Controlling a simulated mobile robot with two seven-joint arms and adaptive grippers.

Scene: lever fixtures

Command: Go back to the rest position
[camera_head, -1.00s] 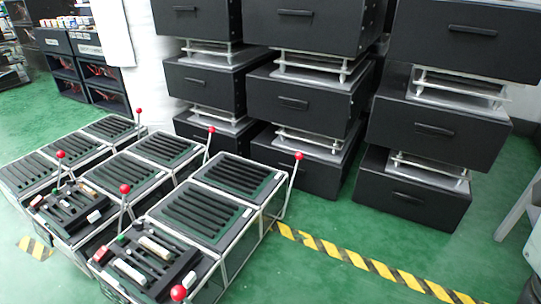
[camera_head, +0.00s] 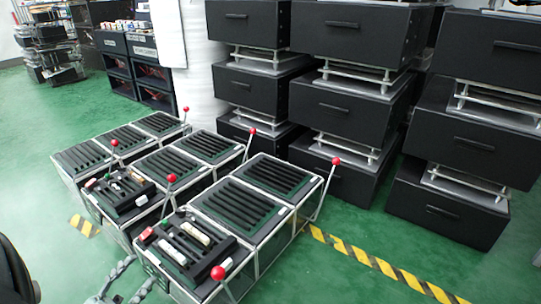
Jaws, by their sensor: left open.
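The lever fixtures stand on the floor as low black slotted boxes in metal frames, with red-knobbed levers on them. The front fixture (camera_head: 239,208) carries a dark tray with a red piece and pale bars at its near end. Its near lever knob (camera_head: 218,273) is low, and its far lever knob (camera_head: 336,161) is raised. The middle fixture (camera_head: 172,166) holds a similar tray, and the back fixture (camera_head: 124,138) lies beyond it. My left gripper (camera_head: 139,271) is open and appears empty at the lower left, beside the front fixture's near end. It is partly cut off. My right gripper is not in view.
Stacked black drawer units (camera_head: 346,110) stand behind the fixtures. A yellow-black floor stripe (camera_head: 385,267) runs at lower right. Shelves with boxes (camera_head: 137,65) stand at the back left. Green floor (camera_head: 50,115) is clear at left.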

